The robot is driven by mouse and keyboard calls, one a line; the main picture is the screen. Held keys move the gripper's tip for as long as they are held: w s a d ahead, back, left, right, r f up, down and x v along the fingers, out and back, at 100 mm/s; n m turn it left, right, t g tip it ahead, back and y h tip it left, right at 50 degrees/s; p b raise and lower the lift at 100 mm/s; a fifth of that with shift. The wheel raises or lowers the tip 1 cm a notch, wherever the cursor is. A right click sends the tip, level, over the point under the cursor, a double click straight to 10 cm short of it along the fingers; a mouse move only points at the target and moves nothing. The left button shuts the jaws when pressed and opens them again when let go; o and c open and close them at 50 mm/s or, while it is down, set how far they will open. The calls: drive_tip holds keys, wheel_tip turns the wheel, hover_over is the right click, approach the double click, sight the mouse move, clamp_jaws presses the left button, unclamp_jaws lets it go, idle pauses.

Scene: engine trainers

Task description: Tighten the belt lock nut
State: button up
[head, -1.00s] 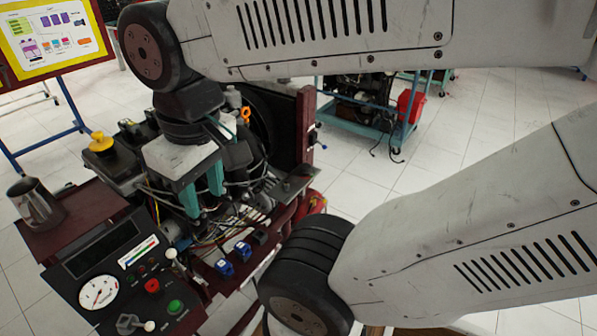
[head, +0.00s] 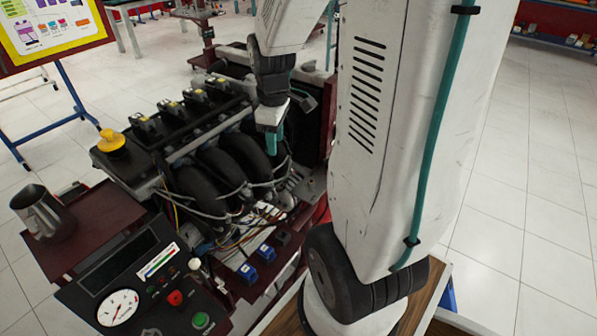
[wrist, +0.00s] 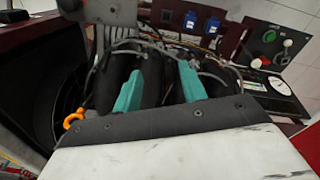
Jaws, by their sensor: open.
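The engine (head: 215,160) stands on its dark red stand, with black curved pipes and yellow-topped coils in the head view. My gripper (head: 272,143) hangs at the engine's right side, its teal fingers pointing down. In the wrist view my gripper (wrist: 160,68) is open, its two teal fingers apart with nothing held between them. Black pipes and cables of the engine (wrist: 165,88) lie beyond and between the fingers. I cannot make out the belt lock nut or the belt in either view.
A control panel with a round gauge (head: 118,307) and a green button (head: 201,320) stands at front left. A metal jug (head: 42,212) stands on the shelf behind it. An orange ring (wrist: 73,119) is left of the fingers in the wrist view. Tiled floor lies open at right.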

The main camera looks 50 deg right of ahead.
drive_tip(key=d+f+n, duration=0.1)
drive_tip(key=d+f, duration=0.6)
drive_tip(key=n, duration=0.2)
hover_over(311, 181)
drive_tip(key=shift+g, duration=0.3)
wheel_tip(311, 181, down, 8)
drive_tip(key=shift+r, duration=0.25)
wheel_tip(311, 181, down, 8)
drive_tip(key=shift+r, duration=0.1)
clamp_jaws()
